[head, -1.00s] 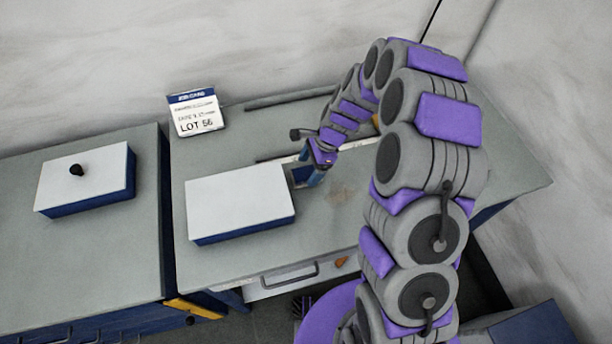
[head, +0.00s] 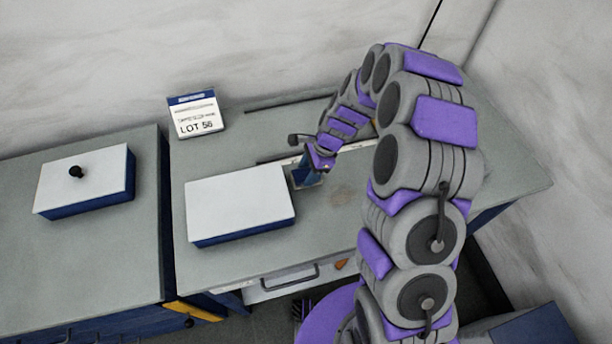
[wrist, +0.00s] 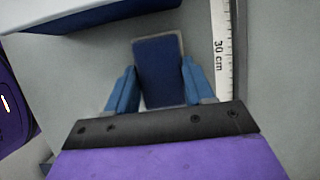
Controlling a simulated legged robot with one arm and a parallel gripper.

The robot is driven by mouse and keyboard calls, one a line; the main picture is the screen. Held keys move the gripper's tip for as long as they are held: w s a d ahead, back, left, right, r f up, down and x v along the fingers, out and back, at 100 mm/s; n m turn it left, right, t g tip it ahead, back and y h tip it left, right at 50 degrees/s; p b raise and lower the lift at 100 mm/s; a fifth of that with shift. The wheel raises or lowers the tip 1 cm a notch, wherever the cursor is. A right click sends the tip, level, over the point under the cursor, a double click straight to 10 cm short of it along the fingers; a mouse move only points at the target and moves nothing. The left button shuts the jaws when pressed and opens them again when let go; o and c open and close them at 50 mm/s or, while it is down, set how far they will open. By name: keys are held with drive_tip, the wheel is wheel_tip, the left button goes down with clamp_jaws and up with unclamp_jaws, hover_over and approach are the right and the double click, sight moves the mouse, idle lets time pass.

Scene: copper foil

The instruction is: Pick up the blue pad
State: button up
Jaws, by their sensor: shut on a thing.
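The blue pad (wrist: 158,72) is a dark blue rectangle with a pale edge, seen in the wrist view between the two blue fingers of my gripper (wrist: 158,84). The fingers are shut on its sides, covering parts of its long edges near the lower end. In the head view my gripper (head: 310,170) is low over the bench, just right of the large white-topped box. The pad is small there and partly hidden by the fingers. I cannot tell whether it is clear of the bench surface.
A ruler (wrist: 222,50) marked 30 cm lies right of the pad. A white-topped blue box (head: 240,202) stands left of my gripper. A lidded box (head: 95,170) with a black knob sits on the left bench. A LOT 56 card (head: 195,115) stands behind. Bench front right is clear.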

sight(302, 174)
drive_tip(key=shift+c, duration=0.5)
drive_tip(key=shift+r, duration=0.3)
wheel_tip(302, 174, up, 3)
drive_tip(key=shift+p, duration=0.65)
drive_tip(key=s+d, duration=0.1)
drive_tip(key=s, duration=0.4)
drive_tip(key=s+d+r+p, duration=0.1)
drive_tip(key=s, duration=0.4)
drive_tip(key=s+d+p, duration=0.1)
drive_tip(key=s+d, duration=0.1)
drive_tip(key=s, duration=0.3)
drive_tip(key=shift+s+d+r, duration=0.1)
drive_tip(key=shift+s+r, duration=0.05)
drive_tip(key=shift+s, duration=0.1)
